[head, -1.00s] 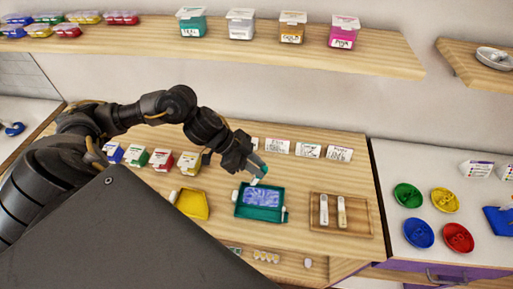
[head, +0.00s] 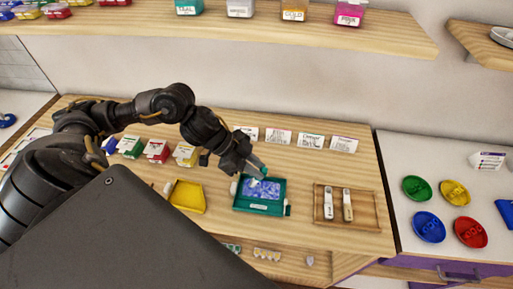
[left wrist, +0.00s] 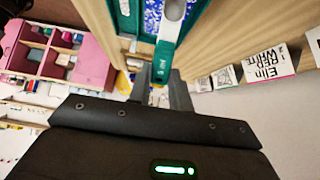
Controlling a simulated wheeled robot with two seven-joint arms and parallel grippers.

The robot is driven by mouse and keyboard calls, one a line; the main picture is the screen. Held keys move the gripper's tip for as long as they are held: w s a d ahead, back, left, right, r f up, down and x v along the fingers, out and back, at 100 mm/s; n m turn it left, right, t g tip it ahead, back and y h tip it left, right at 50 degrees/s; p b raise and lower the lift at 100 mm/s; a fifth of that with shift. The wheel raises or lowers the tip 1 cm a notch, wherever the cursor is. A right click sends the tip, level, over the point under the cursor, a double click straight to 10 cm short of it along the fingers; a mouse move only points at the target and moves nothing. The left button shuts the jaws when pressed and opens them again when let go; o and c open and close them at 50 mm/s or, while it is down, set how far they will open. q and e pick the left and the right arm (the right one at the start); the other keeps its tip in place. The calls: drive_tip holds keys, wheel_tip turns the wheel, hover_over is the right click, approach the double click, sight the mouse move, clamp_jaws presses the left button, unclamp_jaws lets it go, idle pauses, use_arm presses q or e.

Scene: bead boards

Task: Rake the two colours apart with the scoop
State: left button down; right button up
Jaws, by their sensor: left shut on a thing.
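My left gripper (head: 240,160) is shut on the scoop (head: 257,167), which has a teal handle. The scoop slants down to the far edge of the teal tray (head: 262,208). In the left wrist view the scoop (left wrist: 166,48) points away from the jaws, with its pale head over the tray. Blue and whitish beads (head: 261,188) lie together in the tray; I cannot tell whether the scoop touches them. Some of the bead area is hidden by the scoop in the left wrist view. My right gripper is not in view.
A yellow pan (head: 187,196) lies left of the teal tray. A wooden tray (head: 368,223) with two pale-handled tools stands right. Small coloured boxes (head: 156,151) and white cards (head: 279,137) line the back. Round coloured dishes (head: 429,227) sit on the right counter.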

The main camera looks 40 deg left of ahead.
use_arm(q)
drive_tip(key=shift+d, duration=3.25)
drive_tip(key=shift+s+a, duration=0.2)
drive_tip(key=shift+a, duration=1.45)
drive_tip(key=shift+s+a, duration=0.15)
drive_tip(key=shift+a, duration=1.45)
drive_tip(key=shift+r, duration=0.15)
drive_tip(key=w+d+r+p, duration=0.3)
drive_tip(key=d+p, duration=0.3)
drive_tip(key=p, duration=0.4)
drive_tip(key=shift+r, duration=0.9)
